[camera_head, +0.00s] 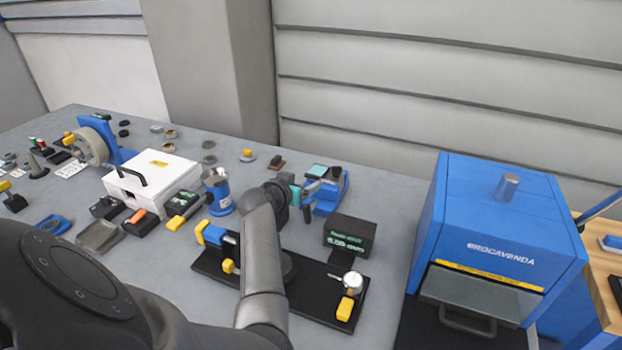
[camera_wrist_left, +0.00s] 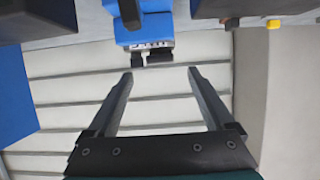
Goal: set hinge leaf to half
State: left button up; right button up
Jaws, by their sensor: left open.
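A small blue fixture (camera_head: 326,200) stands at the back middle of the table, with a light teal plate and a dark part on top. I take it for the hinge, but cannot make out the leaf's angle. In the left wrist view, a blue body (camera_wrist_left: 152,27) with a label and a dark bar shows at the top, just beyond my fingertips. My left gripper (camera_head: 314,188) is beside the blue fixture, partly overlapping it in the head view. In the left wrist view the gripper (camera_wrist_left: 160,73) is open, with nothing between its fingers. My right gripper is out of view.
A large blue machine (camera_head: 500,220) stands to the right. A small display box (camera_head: 350,236) and a black base plate (camera_head: 315,298) are nearer the front. A white case (camera_head: 150,180) and a blue cylinder (camera_head: 219,195) stand to the left. The wall is behind.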

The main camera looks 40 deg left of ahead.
aim_at(312, 176)
pick_arm(q)
jog(key=shift+b+x, duration=0.95)
jog(key=shift+x, duration=2.5)
jog(key=shift+c, duration=0.3)
grip_shut()
